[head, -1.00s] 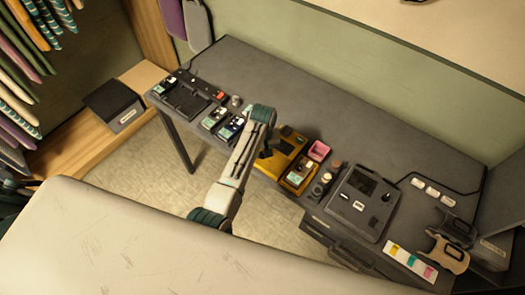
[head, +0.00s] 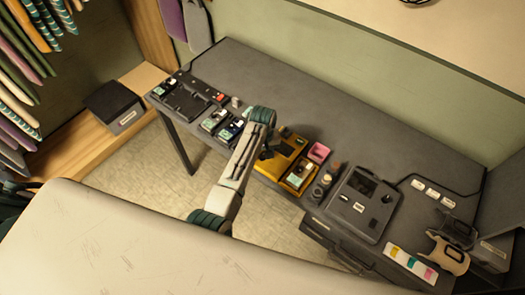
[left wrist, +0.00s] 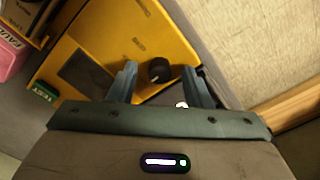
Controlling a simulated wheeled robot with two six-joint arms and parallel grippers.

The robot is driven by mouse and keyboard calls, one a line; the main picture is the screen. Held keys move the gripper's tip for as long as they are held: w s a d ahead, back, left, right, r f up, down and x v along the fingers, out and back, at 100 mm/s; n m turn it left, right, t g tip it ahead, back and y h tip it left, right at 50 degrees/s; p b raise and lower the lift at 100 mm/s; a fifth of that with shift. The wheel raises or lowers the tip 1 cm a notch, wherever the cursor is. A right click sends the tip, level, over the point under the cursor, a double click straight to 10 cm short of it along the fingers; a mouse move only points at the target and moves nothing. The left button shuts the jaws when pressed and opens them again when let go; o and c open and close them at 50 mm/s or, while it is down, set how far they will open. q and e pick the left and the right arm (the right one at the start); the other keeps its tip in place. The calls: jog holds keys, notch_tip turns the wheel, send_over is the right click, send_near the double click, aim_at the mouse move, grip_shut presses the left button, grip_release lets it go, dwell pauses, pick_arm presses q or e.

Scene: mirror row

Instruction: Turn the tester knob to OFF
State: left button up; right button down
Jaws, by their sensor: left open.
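The tester is a yellow box (head: 280,166) on the grey bench in the head view, partly hidden by my left arm. In the left wrist view the yellow tester (left wrist: 101,30) fills the upper middle, with a dark window and a green tag on its face. Its round black knob (left wrist: 159,69) has a small pale mark; I cannot read which setting it points to. My left gripper (left wrist: 165,76) is open, with one finger on each side of the knob and visible gaps. It also shows as a dark shape in the head view (head: 268,150). My right gripper is not in view.
A pink box (head: 318,152) and small pedals (head: 300,175) sit right of the tester. Further right are a dark grey device (head: 362,203) and a colour strip (head: 411,263). A black tray (head: 184,97) lies at the left. The back of the bench is mostly clear.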

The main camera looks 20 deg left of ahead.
aim_at(263, 155)
pick_arm(q)
notch_tip(263, 155, up, 11)
jog(key=b, duration=0.3)
jog(key=shift+f, duration=0.1)
jog(key=shift+f, duration=0.1)
dwell(0.3)
